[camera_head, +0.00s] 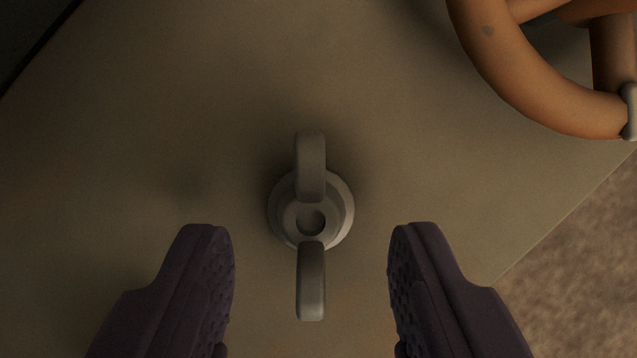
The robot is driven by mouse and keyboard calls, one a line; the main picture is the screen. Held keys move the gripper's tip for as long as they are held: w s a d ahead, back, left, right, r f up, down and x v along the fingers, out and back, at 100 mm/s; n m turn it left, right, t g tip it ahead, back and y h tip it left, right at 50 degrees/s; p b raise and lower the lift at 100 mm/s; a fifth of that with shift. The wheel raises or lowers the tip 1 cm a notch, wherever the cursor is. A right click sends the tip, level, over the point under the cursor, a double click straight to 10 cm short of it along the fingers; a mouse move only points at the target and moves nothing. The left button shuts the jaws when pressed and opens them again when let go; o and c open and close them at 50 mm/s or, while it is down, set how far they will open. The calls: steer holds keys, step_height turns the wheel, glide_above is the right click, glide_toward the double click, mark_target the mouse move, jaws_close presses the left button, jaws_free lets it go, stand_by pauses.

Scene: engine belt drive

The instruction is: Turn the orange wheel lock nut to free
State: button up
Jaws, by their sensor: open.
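A grey wing-type lock nut (335,219) sits on a flat beige panel (140,150) in the middle of the view. It has a round base with a dark hole in its centre. Its two wings run up and down in the picture. Part of an orange wheel (535,85) shows at the top right, cut off by the frame edge. My gripper (311,275) is open and empty. Its two dark textured fingers stand left and right of the nut's lower wing, with a clear gap on both sides. Neither finger visibly touches the nut.
A small grey fitting (629,110) shows on the orange wheel at the right edge. The panel's edge runs diagonally at the lower right, with brown rough ground (580,270) beyond it. A dark edge crosses the top left corner. The panel left of the nut is clear.

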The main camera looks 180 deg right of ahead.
mark_target(311, 223)
steer(key=shift+b+x, duration=0.4)
steer(key=shift+x, duration=0.7)
jaws_close()
steer(key=shift+n, duration=0.4)
steer(key=n, duration=0.1)
steer(key=n+y, duration=0.1)
steer(key=n, duration=0.1)
steer(key=shift+d+n+y, duration=0.2)
steer(key=shift+n+y, duration=0.1)
steer(key=shift+d+n+g+y, duration=0.1)
steer(key=shift+n+g+y, duration=0.45)
steer(key=shift+n, duration=1.35)
